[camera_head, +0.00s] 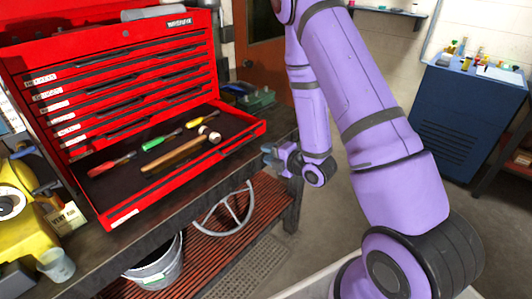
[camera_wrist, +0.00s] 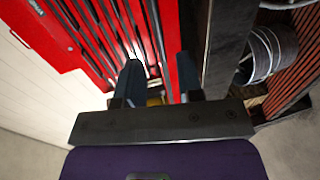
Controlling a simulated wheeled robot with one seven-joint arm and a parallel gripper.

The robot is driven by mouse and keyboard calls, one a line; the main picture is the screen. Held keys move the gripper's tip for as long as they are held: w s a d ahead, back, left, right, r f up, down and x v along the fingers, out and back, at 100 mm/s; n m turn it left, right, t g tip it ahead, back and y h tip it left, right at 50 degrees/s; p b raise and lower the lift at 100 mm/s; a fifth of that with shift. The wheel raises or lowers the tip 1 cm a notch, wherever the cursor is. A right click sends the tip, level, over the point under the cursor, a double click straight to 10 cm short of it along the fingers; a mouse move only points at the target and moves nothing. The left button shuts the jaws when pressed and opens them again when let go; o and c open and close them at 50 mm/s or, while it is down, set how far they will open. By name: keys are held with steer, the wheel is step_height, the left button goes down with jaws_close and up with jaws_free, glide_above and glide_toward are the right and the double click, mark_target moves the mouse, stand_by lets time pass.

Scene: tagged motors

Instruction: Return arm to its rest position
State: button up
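My arm (camera_head: 365,110) is purple and reaches up, over and down on the right half of the head view. My gripper (camera_head: 268,153) hangs just off the right end of the workbench (camera_head: 285,140), beside the open drawer's corner. In the wrist view my gripper (camera_wrist: 160,78) shows two dark fingers spread apart with nothing held between them. A small yellow patch shows behind the fingers; I cannot tell what it is.
A red tool chest (camera_head: 115,65) has its bottom drawer open, holding a hammer (camera_head: 178,153) and several screwdrivers. A metal bucket (camera_head: 157,262) and grey wheel (camera_head: 225,210) are on the lower shelf. A blue cabinet (camera_head: 462,120) stands right. Floor between is clear.

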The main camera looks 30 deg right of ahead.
steer(key=shift+w+r, duration=0.1)
stand_by(0.3)
step_height(320, 180, up, 19)
steer(key=s+d+m+g+h, duration=0.2)
steer(key=d+m+g+h, duration=0.3)
steer(key=m, duration=0.6)
steer(key=s+a+r+m+g, duration=0.2)
steer(key=s+r+m, duration=0.3)
steer(key=s, duration=0.8)
steer(key=s+a+r+m+g, duration=0.2)
steer(key=s+a+r+m, duration=0.2)
steer(key=s, duration=0.8)
step_height(320, 180, up, 4)
steer(key=shift+s+f+m+h, duration=0.1)
steer(key=shift+s+m+h, duration=0.3)
steer(key=shift+m, duration=0.8)
